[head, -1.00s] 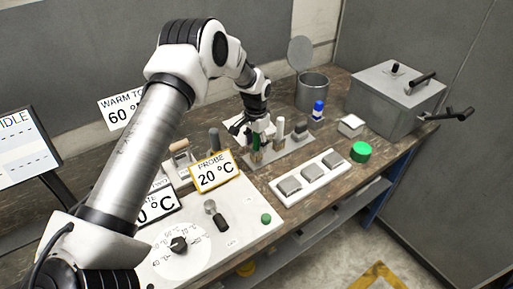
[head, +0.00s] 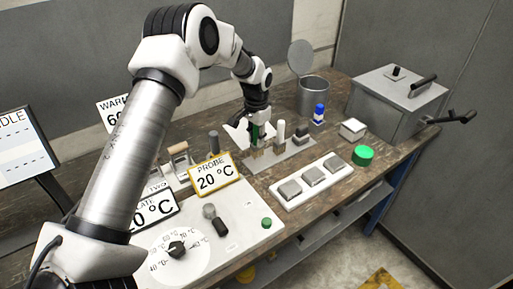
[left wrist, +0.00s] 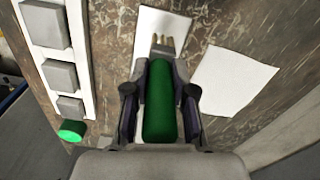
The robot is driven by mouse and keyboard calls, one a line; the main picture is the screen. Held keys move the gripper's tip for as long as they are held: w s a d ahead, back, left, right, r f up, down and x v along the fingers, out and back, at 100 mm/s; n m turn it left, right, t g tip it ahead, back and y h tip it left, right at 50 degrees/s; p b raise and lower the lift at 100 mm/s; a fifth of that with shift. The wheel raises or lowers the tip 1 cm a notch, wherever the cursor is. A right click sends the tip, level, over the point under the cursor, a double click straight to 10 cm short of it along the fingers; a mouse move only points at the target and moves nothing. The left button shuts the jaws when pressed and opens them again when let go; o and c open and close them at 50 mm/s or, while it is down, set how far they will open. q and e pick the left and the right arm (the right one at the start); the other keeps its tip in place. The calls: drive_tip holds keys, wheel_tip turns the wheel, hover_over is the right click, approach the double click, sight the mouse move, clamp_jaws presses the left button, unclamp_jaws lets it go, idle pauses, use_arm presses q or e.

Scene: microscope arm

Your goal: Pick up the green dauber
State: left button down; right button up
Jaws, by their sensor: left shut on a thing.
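The green dauber (head: 255,132) is upright at the left end of a grey metal rack (head: 287,153) in the head view. My left gripper (head: 256,118) is around its green handle from above. In the left wrist view the green handle (left wrist: 160,105) lies between the two dark fingers of my left gripper (left wrist: 161,78), which are shut on it. Its tan bristle-like end (left wrist: 164,47) sticks out past the fingertips. I cannot tell whether that end touches the rack. My right gripper is not in view.
A white-topped cylinder (head: 281,132) and a dark block (head: 300,133) stand close by on the rack. A strip with three grey pads (head: 312,175) lies in front, with a green round lid (head: 363,155) beside it. A yellow-framed probe sign (head: 214,174) stands at left.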

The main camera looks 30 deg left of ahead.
use_arm(q)
drive_tip(key=s+d+r+b, duration=0.1)
drive_tip(key=s+d+b, duration=0.3)
drive_tip(key=s, duration=1)
drive_tip(key=d, duration=0.3)
drive_tip(key=shift+d+b, duration=0.25)
drive_tip(key=shift+b, duration=0.05)
drive_tip(key=shift+r, duration=0.1)
idle(1.1)
